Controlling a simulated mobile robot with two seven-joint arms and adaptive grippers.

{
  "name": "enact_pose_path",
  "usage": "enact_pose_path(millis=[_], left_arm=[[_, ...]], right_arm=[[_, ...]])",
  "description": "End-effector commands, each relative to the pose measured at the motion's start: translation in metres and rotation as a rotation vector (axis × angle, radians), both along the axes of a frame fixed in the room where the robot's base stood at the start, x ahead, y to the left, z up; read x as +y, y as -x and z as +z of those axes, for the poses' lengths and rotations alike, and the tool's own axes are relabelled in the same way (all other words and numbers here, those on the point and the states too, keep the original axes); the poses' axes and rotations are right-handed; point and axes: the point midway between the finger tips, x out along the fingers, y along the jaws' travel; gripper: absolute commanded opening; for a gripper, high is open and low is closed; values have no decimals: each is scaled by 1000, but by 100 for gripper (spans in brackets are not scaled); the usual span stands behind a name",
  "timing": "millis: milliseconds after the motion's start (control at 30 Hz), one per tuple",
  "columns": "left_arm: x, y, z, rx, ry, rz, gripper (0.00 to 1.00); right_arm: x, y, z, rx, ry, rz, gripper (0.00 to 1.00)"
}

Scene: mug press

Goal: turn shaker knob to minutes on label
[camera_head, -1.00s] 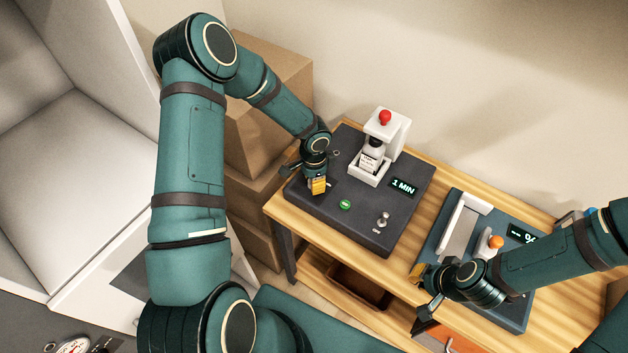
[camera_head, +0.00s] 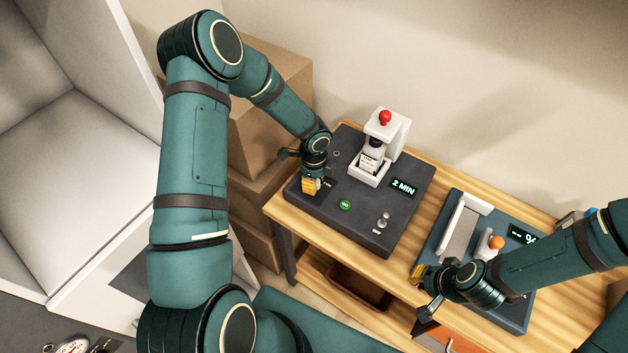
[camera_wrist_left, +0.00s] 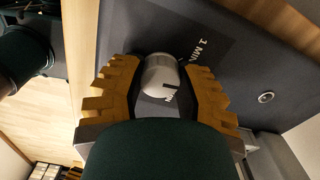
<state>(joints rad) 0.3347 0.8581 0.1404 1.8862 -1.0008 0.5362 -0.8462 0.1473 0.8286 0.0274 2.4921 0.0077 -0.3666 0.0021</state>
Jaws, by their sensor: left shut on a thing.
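The dark shaker machine (camera_head: 340,218) stands on the wooden table, and its display (camera_head: 403,188) reads "2 MIN". A bottle with a white label (camera_head: 369,161) sits in its white holder (camera_head: 395,140); the label's print is too small to read. My left gripper (camera_head: 312,186) is at the machine's left side. In the left wrist view its yellow fingers are shut on the pale rounded knob (camera_wrist_left: 160,75), beside a printed "1 MIN" mark. My right gripper (camera_head: 424,290) is over the front of the other device; its finger gap is not clear.
The machine has a green button (camera_head: 345,204), a metal switch (camera_head: 383,220) and a red-topped part (camera_head: 385,117). A second blue-grey device (camera_head: 460,225) with an orange knob (camera_head: 495,242) stands to the right. Cardboard boxes (camera_head: 260,140) stand behind my left arm.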

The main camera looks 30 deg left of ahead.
Motion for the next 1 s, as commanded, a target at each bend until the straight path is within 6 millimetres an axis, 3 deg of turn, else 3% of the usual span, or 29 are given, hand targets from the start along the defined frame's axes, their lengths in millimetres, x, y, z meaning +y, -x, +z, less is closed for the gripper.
enact_pose_path(millis=[733,767,833,1000], left_arm=[[1,1,-1,3,-1,-92,0],[1,1,-1,3,-1,-92,43],[1,1,-1,2,-1,-92,68],[0,0,-1,1,-1,-92,68]], right_arm=[[0,0,1,0,0,0,0],[0,0,1,0,0,0,0],[0,0,1,0,0,0,0],[0,0,1,0,0,0,0]])
